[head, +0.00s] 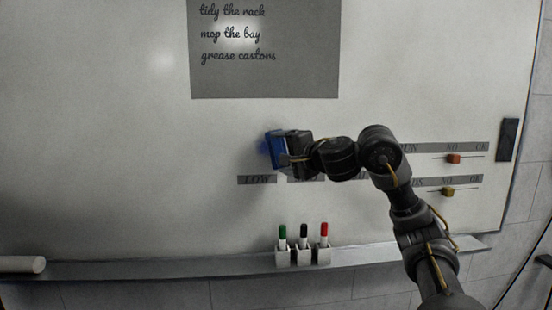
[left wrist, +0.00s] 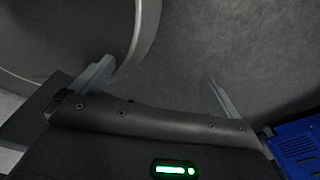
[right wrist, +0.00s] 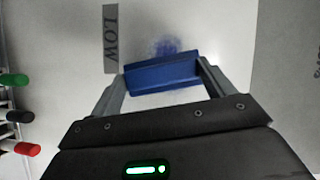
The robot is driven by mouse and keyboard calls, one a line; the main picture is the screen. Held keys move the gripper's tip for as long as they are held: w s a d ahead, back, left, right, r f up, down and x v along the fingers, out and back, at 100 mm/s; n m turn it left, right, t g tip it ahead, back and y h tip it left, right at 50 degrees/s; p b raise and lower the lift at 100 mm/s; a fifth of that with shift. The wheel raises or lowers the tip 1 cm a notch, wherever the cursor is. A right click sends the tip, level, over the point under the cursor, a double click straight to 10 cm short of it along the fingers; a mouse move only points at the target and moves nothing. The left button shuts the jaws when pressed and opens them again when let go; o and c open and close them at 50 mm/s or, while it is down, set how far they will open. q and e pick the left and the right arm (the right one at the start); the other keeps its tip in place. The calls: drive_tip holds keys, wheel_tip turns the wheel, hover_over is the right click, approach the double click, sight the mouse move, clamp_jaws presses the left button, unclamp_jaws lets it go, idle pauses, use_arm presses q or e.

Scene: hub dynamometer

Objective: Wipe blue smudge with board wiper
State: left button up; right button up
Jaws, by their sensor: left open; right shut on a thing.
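The board wiper (head: 275,148) is blue and is held by my right gripper (head: 287,150) against or close to the whiteboard, above the LOW label. The wiper (right wrist: 162,75) also shows between the right fingers (right wrist: 160,80) in the right wrist view. The blue smudge (right wrist: 165,47) shows just beyond the wiper's edge there, and a trace of the smudge (head: 263,147) shows left of the wiper in the head view. The wiper hides part of the smudge. My left gripper (left wrist: 155,85) is open and empty, away from the board.
A grey panel with handwriting (head: 265,80) is above the wiper. A tray ledge (head: 150,268) below carries a holder with green, black and red markers (head: 303,258). Sliders (head: 453,159) are to the right. A white roll (head: 22,264) lies at the far left.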

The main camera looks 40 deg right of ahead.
drive_tip(key=shift+s+d, duration=0.2)
drive_tip(key=shift+d, duration=0.1)
drive_tip(key=s+d+b, duration=0.1)
drive_tip(key=s+d, duration=0.1)
drive_tip(key=d, duration=0.1)
drive_tip(key=shift+b, duration=0.4)
drive_tip(key=shift+w, duration=0.2)
